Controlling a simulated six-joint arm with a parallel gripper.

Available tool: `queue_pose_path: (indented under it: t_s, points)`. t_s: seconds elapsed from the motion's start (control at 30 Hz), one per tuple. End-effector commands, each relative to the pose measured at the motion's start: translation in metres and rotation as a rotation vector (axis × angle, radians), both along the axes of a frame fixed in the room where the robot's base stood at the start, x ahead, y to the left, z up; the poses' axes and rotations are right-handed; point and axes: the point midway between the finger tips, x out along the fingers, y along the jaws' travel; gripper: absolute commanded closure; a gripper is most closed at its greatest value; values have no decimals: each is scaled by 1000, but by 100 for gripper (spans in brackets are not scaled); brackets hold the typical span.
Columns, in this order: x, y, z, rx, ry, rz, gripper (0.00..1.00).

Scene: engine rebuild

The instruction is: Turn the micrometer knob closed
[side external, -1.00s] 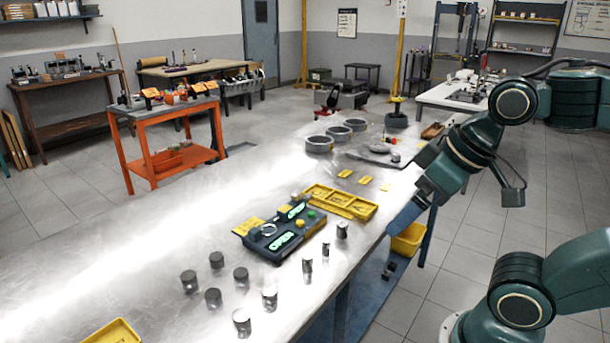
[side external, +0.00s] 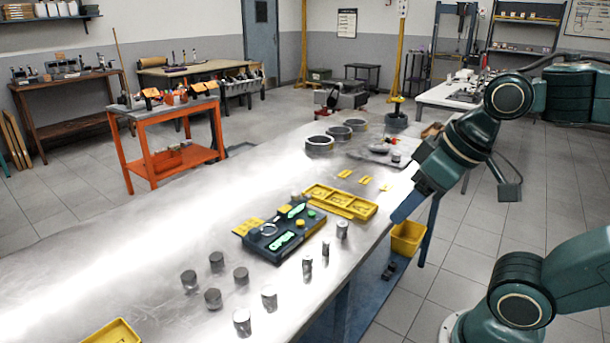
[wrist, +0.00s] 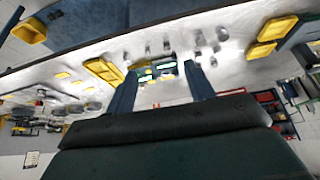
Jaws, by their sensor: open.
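A dark gauge box (side external: 282,236) lies on the metal bench in the side external view. It has green lit panels, a pale ring and small yellow and green round parts on top. I cannot tell which part is the micrometer knob. In the wrist view the box (wrist: 158,72) shows small and far off, between my fingers. My gripper (side external: 404,208) is at the bench's right edge, to the right of the box and apart from it. In the wrist view my gripper (wrist: 161,70) has its two blue fingers spread, with nothing held between them.
A yellow compartment tray (side external: 340,203) lies just behind the box. Several metal pistons (side external: 241,275) stand in front of it, near the bench edge. Metal rings (side external: 319,146) lie farther back. A yellow bin (side external: 408,238) is below the edge. The bench's left part is clear.

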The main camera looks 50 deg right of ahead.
Motion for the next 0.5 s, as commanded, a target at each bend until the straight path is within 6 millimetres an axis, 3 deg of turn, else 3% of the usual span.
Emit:
queue_pose_path:
  t_s: [0.27,0.5]
  points:
    - [34,-6,24,60,52,-147,52]
    - [82,-17,48,134,112,-350,52]
